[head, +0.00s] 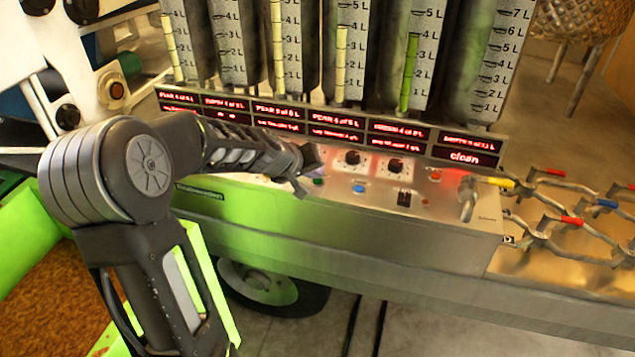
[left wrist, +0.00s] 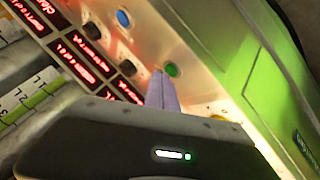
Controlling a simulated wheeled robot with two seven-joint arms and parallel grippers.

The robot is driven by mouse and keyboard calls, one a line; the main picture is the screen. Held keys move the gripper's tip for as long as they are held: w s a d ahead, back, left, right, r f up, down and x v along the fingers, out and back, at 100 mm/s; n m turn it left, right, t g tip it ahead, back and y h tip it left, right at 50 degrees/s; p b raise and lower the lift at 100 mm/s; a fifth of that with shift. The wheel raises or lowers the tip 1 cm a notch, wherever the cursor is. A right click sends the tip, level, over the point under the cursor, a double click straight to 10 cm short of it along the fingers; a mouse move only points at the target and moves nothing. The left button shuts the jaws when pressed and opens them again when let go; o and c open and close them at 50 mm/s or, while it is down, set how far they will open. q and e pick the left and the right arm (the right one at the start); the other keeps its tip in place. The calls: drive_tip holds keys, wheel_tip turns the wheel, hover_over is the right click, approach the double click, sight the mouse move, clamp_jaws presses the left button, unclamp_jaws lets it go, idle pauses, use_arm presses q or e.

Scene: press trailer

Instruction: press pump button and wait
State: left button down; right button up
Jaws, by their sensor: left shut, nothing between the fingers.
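The metal control panel (head: 455,205) carries round buttons and black knobs. A green button (head: 318,182) sits just right of my left gripper (head: 308,174); a blue button (head: 359,188) is further right. In the left wrist view, the closed fingers (left wrist: 162,92) point at the panel, with their tips close beside the green button (left wrist: 172,70). I cannot tell whether they touch the panel. The blue button (left wrist: 123,18) is further up, and a yellow button (left wrist: 218,117) is partly hidden by the gripper. I cannot tell which one is the pump button. My right gripper is out of view.
Red-lit displays (head: 340,128) run above the panel, below tall level gauges (head: 410,70). Black knobs (head: 352,157) stand out from the panel near the fingers. A bent metal handle (head: 467,198) is at the panel's right end, with several pipes and coloured valves (head: 570,220) beyond.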

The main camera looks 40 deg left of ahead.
use_arm(q)
drive_tip(key=shift+f+b, duration=0.4)
drive_tip(key=shift+b, duration=0.05)
idle(0.8)
drive_tip(key=shift+r, duration=0.1)
drive_tip(key=shift+r+p, duration=0.65)
drive_tip(key=shift+r, duration=0.05)
wheel_tip(320, 180, up, 5)
drive_tip(key=p, duration=0.4)
idle(0.3)
idle(0.5)
wheel_tip(320, 180, up, 10)
drive_tip(key=p, duration=0.9)
hover_over(315, 183)
